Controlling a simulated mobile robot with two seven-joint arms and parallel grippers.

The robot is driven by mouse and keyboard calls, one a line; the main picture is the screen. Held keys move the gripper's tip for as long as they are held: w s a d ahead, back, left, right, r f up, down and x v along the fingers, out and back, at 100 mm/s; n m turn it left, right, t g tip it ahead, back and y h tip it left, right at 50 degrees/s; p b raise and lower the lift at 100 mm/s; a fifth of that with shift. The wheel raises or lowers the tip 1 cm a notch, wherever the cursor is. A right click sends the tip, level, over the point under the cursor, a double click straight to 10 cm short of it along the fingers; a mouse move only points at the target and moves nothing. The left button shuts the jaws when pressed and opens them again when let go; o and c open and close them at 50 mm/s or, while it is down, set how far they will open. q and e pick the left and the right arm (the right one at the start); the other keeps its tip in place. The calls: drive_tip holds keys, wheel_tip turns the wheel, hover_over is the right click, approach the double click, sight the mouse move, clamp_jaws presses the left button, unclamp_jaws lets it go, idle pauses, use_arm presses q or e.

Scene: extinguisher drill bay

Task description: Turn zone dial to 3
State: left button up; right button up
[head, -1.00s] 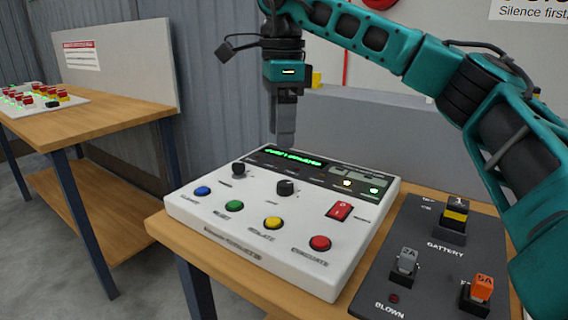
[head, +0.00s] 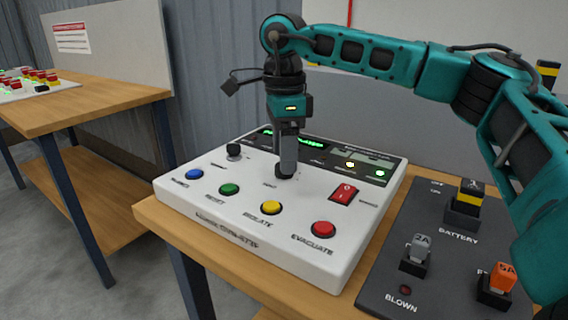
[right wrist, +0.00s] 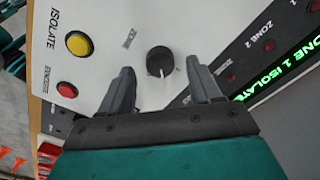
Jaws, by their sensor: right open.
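The control panel (head: 330,262) is a white box on a wooden bench. A black round dial (right wrist: 160,60) with a white pointer line shows in the right wrist view, which I take to be the zone dial. My right gripper (right wrist: 159,74) is open, its two fingers on either side of the dial with a gap to each. In the head view my right gripper (head: 286,168) points straight down over this dial and mostly hides it. The green display (right wrist: 285,68) reads "ZONE 1 ISOLATE" in part. My left gripper is not in view.
A second black knob (head: 233,150) stands left of the gripper. Blue, green, yellow (head: 271,208) and red (head: 323,229) buttons line the front; a red rocker switch (head: 343,193) is at right. A dark battery board (head: 440,270) lies to the right.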

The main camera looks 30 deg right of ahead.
drive_tip(key=shift+f, duration=0.95)
drive_tip(key=c, duration=1)
